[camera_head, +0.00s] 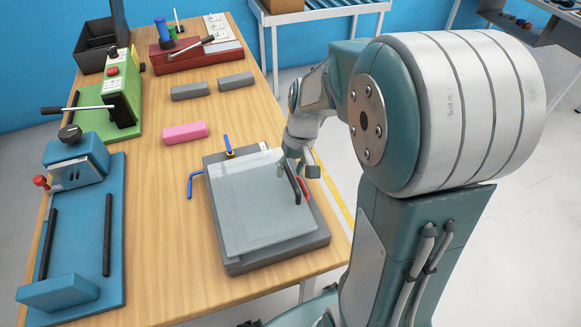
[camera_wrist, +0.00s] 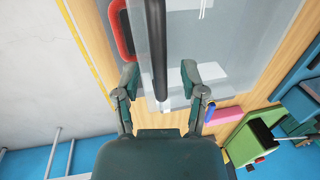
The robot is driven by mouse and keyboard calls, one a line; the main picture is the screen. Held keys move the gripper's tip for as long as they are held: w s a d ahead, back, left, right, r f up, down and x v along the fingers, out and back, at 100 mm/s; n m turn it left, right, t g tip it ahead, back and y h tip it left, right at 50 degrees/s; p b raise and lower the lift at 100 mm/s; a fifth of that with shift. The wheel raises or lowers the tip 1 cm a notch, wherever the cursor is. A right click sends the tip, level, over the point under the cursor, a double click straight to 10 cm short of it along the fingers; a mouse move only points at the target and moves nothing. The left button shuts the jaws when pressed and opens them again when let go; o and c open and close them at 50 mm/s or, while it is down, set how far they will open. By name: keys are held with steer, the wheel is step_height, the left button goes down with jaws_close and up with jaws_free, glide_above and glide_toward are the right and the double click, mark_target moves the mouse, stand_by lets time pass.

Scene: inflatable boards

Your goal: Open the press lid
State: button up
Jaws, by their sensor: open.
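The press has a grey base (camera_head: 290,252) near the front right of the wooden table. Its translucent lid (camera_head: 255,215) lies flat over the base, so it looks shut. A black bar handle (camera_head: 292,183) stands at the lid's right side, with a red part (camera_head: 304,192) beside it. My gripper (camera_head: 299,165) is at this right edge, above the handle. In the wrist view, the open fingers of my gripper (camera_wrist: 160,78) are on either side of the black bar handle (camera_wrist: 156,45), with gaps visible. The red part (camera_wrist: 121,32) is left of it.
A blue lever (camera_head: 194,184) and a blue-and-yellow one (camera_head: 228,147) stick out by the press. A pink block (camera_head: 185,133) and grey blocks (camera_head: 190,91) lie behind. A blue fixture (camera_head: 85,240), a green one (camera_head: 105,95) and a red one (camera_head: 195,55) stand around.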

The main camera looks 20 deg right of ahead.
jaws_close()
steer(key=shift+r, duration=0.1)
